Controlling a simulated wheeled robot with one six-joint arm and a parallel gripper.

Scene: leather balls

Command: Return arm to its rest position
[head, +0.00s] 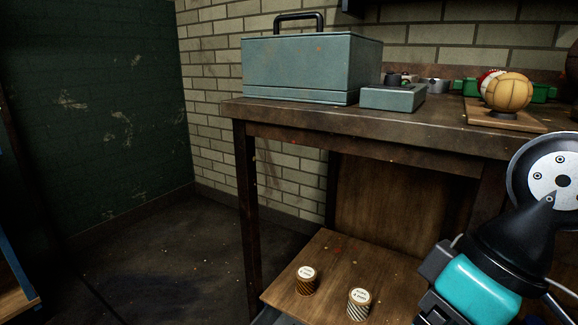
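My arm (482,283) shows at the lower right, in front of the workbench, as a teal and black part below a round white plate with a dark rim. Its lower end is cut off by the frame edge. I cannot make out two separate fingertips, so whether my gripper is open or shut does not show. I see nothing held in the visible part. A tan leather ball (508,91) sits on a small dark stand on a wooden board (490,117), with a red and white ball (488,79) partly hidden behind it.
The workbench (300,115) carries a grey-blue toolbox (305,70) and a smaller grey box (392,97). Two labelled spools or tins (306,281) (359,303) stand on the lower wooden shelf (330,259). Floor (180,255) at the left is open.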

